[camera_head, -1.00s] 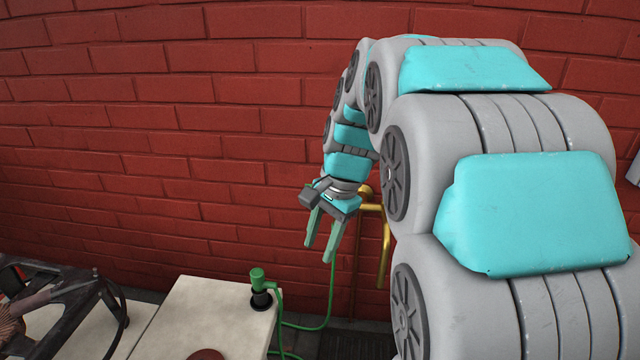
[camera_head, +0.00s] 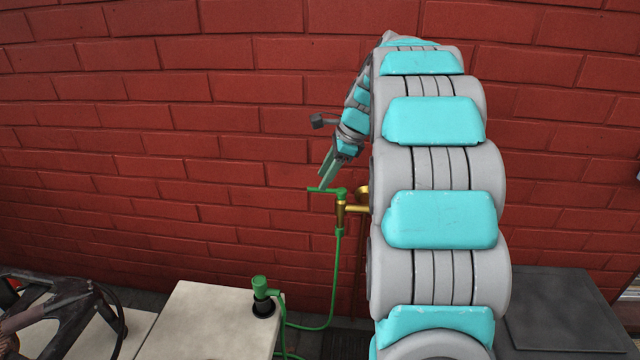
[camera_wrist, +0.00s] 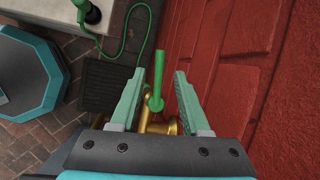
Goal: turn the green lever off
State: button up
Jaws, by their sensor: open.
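The green lever (camera_head: 325,190) sits on top of a brass tap (camera_head: 342,208) by the red brick wall and points left in the head view. In the wrist view the lever (camera_wrist: 158,75) shows as a green bar over the brass tap (camera_wrist: 160,124). My gripper (camera_head: 325,182) is just above the lever in the head view. In the wrist view my gripper (camera_wrist: 161,74) is open, with the lever lying between the two fingers in the picture. I cannot tell whether either finger touches it.
A green hose (camera_head: 336,275) hangs from the tap. A green nozzle (camera_head: 260,287) stands on a pale block (camera_head: 200,320). The red brick wall (camera_wrist: 245,40) is close on the right in the wrist view. A dark box (camera_head: 565,310) stands at right.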

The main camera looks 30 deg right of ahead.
jog(key=x, duration=0.3)
jog(key=shift+a+f, duration=0.1)
jog(key=shift+f, duration=0.2)
grip_shut()
dwell(1.2)
